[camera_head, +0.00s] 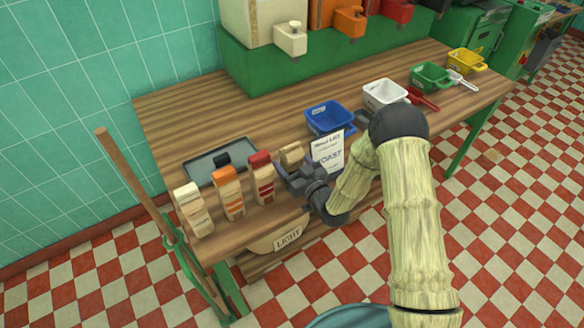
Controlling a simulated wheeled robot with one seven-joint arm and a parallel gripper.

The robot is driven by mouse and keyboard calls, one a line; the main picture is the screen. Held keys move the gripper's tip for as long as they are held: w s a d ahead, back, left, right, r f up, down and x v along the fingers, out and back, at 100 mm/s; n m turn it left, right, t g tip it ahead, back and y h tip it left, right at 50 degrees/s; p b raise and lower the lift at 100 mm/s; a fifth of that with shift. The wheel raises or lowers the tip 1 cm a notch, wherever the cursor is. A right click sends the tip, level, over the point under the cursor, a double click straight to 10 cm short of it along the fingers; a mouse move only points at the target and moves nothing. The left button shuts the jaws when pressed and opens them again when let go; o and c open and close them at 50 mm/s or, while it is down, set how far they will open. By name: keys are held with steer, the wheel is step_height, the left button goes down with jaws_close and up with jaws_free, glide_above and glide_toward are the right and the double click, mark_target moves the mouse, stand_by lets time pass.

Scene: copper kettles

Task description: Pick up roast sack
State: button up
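A tan sack-like shape (278,238) marked "LIGHT" shows at the front edge of the wooden table, below the tabletop. I cannot tell whether it lies on a lower shelf or hangs there. A white sign (328,152) with lettering that seems to read "ROAST" stands on the table. My gripper (286,176) is above the table's front part, left of the sign and close to the red-topped piece. Its fingers are small and dark, and I cannot tell whether they are open or hold anything. My wrist is just above and right of the "LIGHT" sack.
White-, orange- and red-topped pieces (230,193) stand left of my gripper; a tan one (291,155) is behind it. A dark tray (215,165) lies beyond. Blue (328,118), white, green and yellow bins line the table. A wooden handle (130,170) leans at left.

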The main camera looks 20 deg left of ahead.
mark_target(291, 145)
steer(key=c, duration=0.9)
steer(key=shift+r, duration=0.1)
step_height(291, 145, up, 10)
steer(key=shift+f+b, duration=0.2)
steer(key=shift+b, duration=0.25)
steer(key=shift+r, duration=0.15)
